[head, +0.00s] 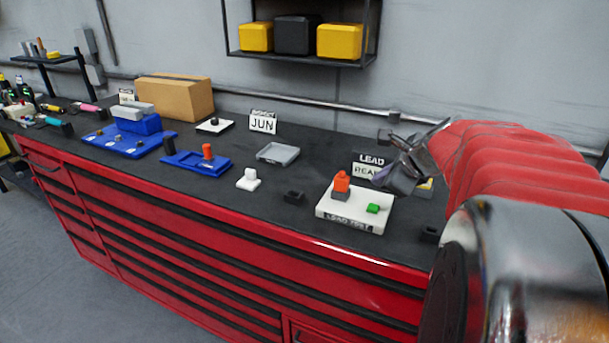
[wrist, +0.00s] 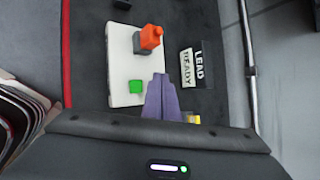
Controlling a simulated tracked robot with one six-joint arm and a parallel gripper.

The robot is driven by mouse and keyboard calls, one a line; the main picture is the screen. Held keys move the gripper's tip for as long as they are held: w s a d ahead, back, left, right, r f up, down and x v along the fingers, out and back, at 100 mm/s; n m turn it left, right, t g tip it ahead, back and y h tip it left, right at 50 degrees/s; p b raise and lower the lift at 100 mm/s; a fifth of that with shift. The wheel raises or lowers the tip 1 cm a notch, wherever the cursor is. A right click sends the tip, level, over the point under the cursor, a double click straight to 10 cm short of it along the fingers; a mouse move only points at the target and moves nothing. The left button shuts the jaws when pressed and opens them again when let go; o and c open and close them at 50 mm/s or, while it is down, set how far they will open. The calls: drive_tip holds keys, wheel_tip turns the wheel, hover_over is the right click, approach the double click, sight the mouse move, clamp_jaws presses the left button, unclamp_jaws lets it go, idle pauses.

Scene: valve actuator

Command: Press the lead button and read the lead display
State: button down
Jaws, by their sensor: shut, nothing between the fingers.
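The white lead test base (head: 350,222) stands on the bench, with a green button (head: 373,208) on its right part and an orange piece on a grey block (head: 341,183) at its left. The lead display (head: 367,168) stands behind it. In the wrist view the display (wrist: 194,66) shows LEAD and READY; in the head view my gripper partly hides it. My gripper (head: 382,183) is shut and empty, behind and right of the green button. In the wrist view its purple fingertips (wrist: 158,77) appear just beside the green button (wrist: 135,86), with a visible gap between.
A yellow item (wrist: 192,118) is partly hidden beside my gripper. Small black blocks (head: 294,196) and a white piece (head: 248,180) lie to the left. A grey tray (head: 278,153), blue trays (head: 196,163) and a JUN sign (head: 263,123) stand farther left. A pipe (head: 300,100) runs behind the bench.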

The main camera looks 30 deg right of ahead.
sight(376, 209)
drive_tip(key=shift+f, duration=2.55)
drive_tip(key=shift+f, duration=0.1)
drive_tip(key=shift+f, duration=0.2)
drive_tip(key=shift+f, duration=0.55)
idle(1.1)
drive_tip(key=shift+r, duration=0.95)
drive_tip(key=shift+r, duration=2.5)
drive_tip(key=shift+n, duration=0.3)
